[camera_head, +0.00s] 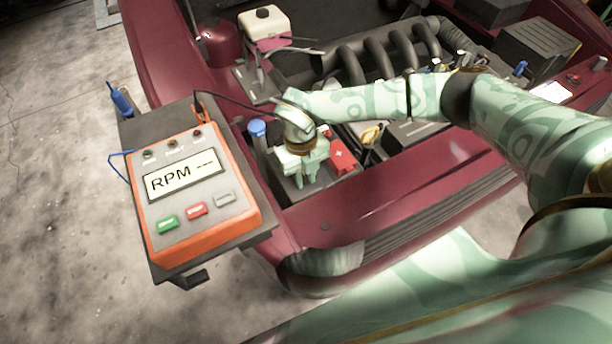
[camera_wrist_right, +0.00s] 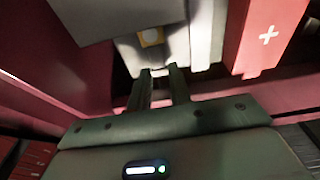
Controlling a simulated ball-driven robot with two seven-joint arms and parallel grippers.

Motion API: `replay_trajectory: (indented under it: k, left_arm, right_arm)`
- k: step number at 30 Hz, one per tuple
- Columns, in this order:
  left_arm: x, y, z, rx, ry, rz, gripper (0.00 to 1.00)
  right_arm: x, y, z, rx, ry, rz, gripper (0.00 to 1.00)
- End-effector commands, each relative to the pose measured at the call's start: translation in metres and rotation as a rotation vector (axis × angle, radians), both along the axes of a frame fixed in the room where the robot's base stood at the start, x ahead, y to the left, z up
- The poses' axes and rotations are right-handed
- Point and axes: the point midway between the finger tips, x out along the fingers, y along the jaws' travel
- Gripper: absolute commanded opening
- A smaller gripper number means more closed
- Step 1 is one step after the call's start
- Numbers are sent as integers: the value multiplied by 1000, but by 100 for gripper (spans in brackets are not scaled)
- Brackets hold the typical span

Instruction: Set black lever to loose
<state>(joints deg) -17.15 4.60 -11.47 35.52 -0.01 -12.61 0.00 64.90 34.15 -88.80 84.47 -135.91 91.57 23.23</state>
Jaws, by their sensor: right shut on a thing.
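My right gripper (camera_head: 305,172) points down at the front of the engine bay, just left of a red block with a white cross (camera_head: 341,156). In the right wrist view its two fingers (camera_wrist_right: 160,72) are close together against the lower edge of a pale grey block (camera_wrist_right: 203,35) with a small yellow square. The gripper is shut on what seems to be the black lever, but the fingers hide it and its setting cannot be read. The red block (camera_wrist_right: 262,40) stands apart to the right there. My left gripper is out of view.
A red-orange meter (camera_head: 205,205) reading "RPM ---" stands on a dark tray to the left. A blue cap (camera_head: 257,128) is close to my right gripper's left side. The dark red front bumper (camera_head: 400,200) borders the bay. Intake pipes (camera_head: 385,50) lie behind my arm.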

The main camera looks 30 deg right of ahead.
Motion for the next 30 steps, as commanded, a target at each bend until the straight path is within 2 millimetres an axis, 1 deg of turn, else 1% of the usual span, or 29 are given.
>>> replay_trajectory:
  k: [1, 6, 9, 14, 20, 21, 22, 23, 30]
  left_arm:
    - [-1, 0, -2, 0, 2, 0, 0]
    - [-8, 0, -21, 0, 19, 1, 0]
    - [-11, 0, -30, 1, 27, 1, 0]
    - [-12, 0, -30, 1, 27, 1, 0]
    - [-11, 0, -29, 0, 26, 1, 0]
    - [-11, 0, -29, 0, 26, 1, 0]
    - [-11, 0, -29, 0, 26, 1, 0]
    - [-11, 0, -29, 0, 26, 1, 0]
    - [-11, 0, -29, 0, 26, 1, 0]
  right_arm:
    - [4, 0, 1, -5, 55, -4, 0]
    - [11, 0, -1, -11, 251, -3, 0]
    - [13, 0, 1, -12, 327, -3, 0]
    - [13, 0, 6, -10, 358, -1, 0]
    - [13, 0, 7, -10, 355, -1, 0]
    - [13, 0, 7, -10, 355, -1, 31]
    - [13, 0, 7, -10, 354, -1, 39]
    - [13, 0, 7, -10, 354, -1, 42]
    - [13, 0, 7, -10, 354, -1, 42]
